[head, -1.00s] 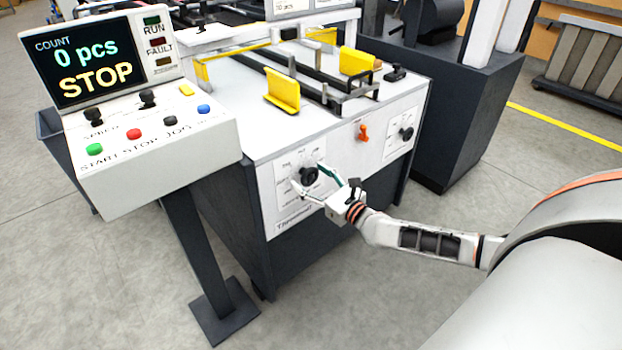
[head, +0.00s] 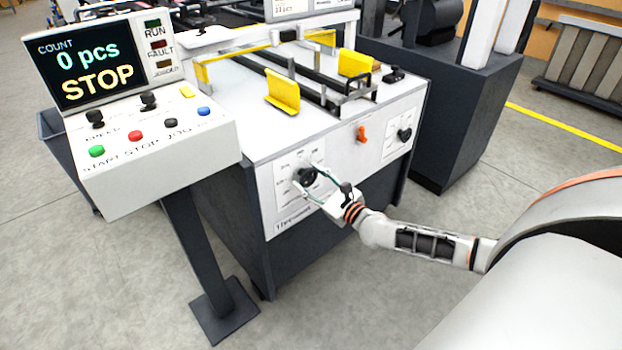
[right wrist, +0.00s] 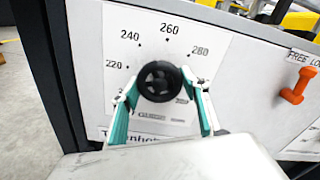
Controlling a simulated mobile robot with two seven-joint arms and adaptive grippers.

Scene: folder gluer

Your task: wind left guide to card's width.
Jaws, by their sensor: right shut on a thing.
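The black dial knob (head: 307,176) is on the left panel of the machine's front, and it also shows in the right wrist view (right wrist: 159,82). Its scale card (right wrist: 200,48) reads 220, 240, 260 and 280 around it; I cannot tell which mark the knob points to. My right gripper (head: 306,182) is shut on this knob, one finger on each side in the right wrist view (right wrist: 160,98). The left yellow guide (head: 282,93) stands upright on the white machine top, apart from the right yellow guide (head: 354,63). My left gripper is out of view.
An orange lever (head: 361,133) marked free/lock in part sits right of the dial. A second black knob (head: 404,134) is further right. The control box (head: 150,155) on a post stands at left, its screen (head: 85,65) reading "0 pcs STOP". Floor in front is clear.

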